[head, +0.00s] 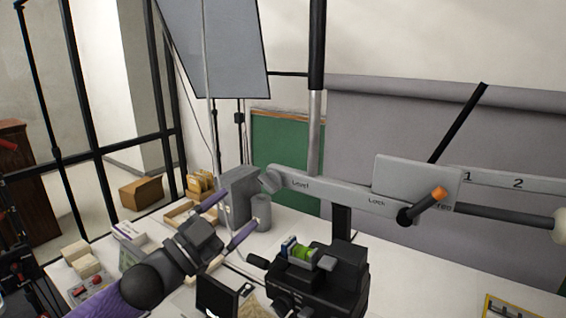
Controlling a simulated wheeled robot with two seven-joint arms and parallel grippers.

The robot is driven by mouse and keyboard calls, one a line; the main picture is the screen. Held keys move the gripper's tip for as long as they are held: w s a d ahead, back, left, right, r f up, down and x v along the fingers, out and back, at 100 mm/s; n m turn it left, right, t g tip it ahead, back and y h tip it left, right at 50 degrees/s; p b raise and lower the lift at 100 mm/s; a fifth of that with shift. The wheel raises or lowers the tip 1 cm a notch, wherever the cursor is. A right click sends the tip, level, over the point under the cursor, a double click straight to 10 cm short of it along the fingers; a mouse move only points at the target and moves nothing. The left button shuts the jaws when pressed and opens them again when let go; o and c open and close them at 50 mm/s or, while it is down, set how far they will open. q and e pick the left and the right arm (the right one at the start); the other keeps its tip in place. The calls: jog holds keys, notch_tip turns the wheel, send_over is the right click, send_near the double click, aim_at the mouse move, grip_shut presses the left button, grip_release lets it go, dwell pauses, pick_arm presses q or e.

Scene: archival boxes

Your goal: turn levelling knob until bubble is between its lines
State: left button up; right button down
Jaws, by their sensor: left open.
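A black camera-like device (335,280) stands on the white table. On its top is a small level with a bright green vial (303,252); the bubble and its lines are too small to make out. A dark knob (257,261) sticks out at the device's left side; I cannot tell whether it is the levelling knob. My left gripper (241,207) is open, its two purple fingers spread apart, left of and above the device in the picture. It appears empty and apart from the knob. My right gripper is not in view.
A grey block (238,190) and grey cylinder (261,212) appear close to my left fingers. Small boxes (82,258) lie at the left. The table's right part is mostly clear.

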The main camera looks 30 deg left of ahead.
aim_at(268, 181)
pick_arm(q)
jog(key=p+x, duration=0.2)
jog(key=x, duration=0.6)
jog(key=shift+w+a, duration=0.15)
jog(key=shift+w, duration=0.45)
jog(key=shift+c, duration=0.2)
jog(key=c, duration=1.2)
jog(key=shift+c, duration=0.2)
